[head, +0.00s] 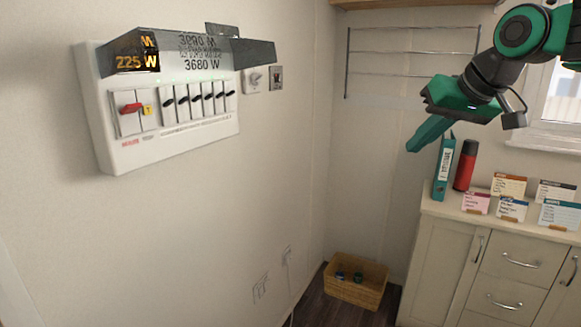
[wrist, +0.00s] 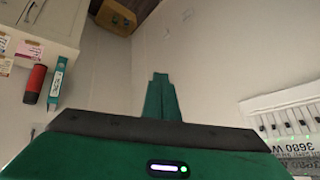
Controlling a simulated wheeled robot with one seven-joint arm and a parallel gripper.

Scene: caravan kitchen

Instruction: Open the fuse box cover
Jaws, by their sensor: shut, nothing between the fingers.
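The white fuse box (head: 112,140) is fixed to the left wall in the head view. Its smoky, see-through cover (head: 258,52) is swung up at the top and juts out. The row of black switches and a red main switch below are uncovered. Part of the fuse box (wrist: 290,102) shows upside down at the right edge of the wrist view. My gripper (head: 413,147) is to the right of the box, well apart from it, pointing down-left. Its green fingers (wrist: 161,80) are together with nothing between them.
A cabinet counter (head: 436,206) at right holds a teal binder (head: 444,168), a red and black flask (head: 465,166) and several cards. A wire rack (head: 412,52) hangs behind my arm. A wicker basket (head: 355,292) sits on the floor. The space before the fuse box is clear.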

